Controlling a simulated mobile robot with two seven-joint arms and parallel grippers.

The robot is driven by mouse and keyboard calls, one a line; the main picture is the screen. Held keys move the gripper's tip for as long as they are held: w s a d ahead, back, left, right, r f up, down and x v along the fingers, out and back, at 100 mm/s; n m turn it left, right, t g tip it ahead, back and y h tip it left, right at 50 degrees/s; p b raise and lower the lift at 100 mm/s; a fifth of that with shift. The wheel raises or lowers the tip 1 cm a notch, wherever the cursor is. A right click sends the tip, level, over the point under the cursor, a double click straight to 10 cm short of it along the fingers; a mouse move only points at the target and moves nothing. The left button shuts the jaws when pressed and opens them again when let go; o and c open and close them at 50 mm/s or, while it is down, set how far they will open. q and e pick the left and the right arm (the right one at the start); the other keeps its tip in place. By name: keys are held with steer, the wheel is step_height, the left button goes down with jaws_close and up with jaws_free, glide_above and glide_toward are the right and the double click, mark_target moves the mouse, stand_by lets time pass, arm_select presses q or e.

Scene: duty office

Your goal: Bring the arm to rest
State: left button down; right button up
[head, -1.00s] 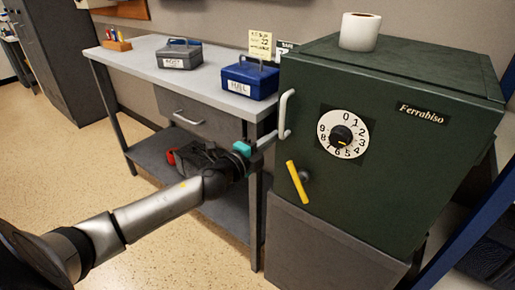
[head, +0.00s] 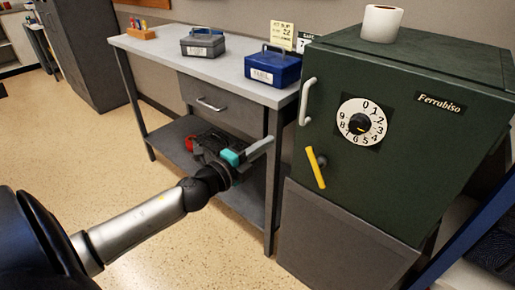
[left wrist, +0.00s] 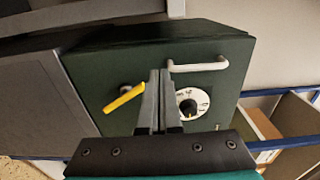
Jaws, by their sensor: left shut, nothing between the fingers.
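My left arm comes in from the left in the head view. Its gripper (head: 262,149) is shut and empty, in front of the desk and to the left of the safe. In the left wrist view the fingers (left wrist: 155,100) lie together and point toward the safe door, with the yellow lever (left wrist: 124,99) on one side and the dial (left wrist: 190,103) on the other. They are apart from the safe's white handle (head: 307,101). The dark green safe (head: 420,165) is closed. My right gripper is not in view.
The desk (head: 225,73) holds a grey cash box (head: 203,44), a blue cash box (head: 273,68) and a small wooden holder (head: 141,35). A white paper roll (head: 381,23) stands on the safe. Open floor (head: 60,160) lies to the left.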

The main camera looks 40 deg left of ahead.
arm_select(q)
steer(key=s+a+f+n+g+y+p, duration=0.1)
steer(key=s+a+f+n+g, duration=0.25)
steer(key=f, duration=0.65)
steer(key=s+f+n+g+y+p, duration=0.2)
steer(key=s+f+n, duration=0.3)
steer(key=f, duration=0.5)
steer(key=s+a+f+n+g+y+p, duration=0.1)
steer(key=s+f+n+g, duration=0.3)
steer(key=f, duration=0.6)
steer(key=s+d+f+n+g+p, duration=0.1)
steer(key=s+d+f, duration=0.3)
steer(key=s, duration=0.4)
steer(key=s+d+f+n+g, duration=0.2)
steer(key=s+f, duration=0.3)
steer(key=s, duration=0.3)
steer(key=s+d+f+n+g+h+p, duration=0.1)
steer(key=s+d+f+g, duration=0.2)
steer(key=s, duration=0.6)
step_height(320, 180, down, 3)
steer(key=d, duration=0.2)
steer(key=shift+d+r+n+p, duration=0.15)
steer(key=shift+d+n+p, duration=0.15)
steer(key=shift+d+n, duration=0.05)
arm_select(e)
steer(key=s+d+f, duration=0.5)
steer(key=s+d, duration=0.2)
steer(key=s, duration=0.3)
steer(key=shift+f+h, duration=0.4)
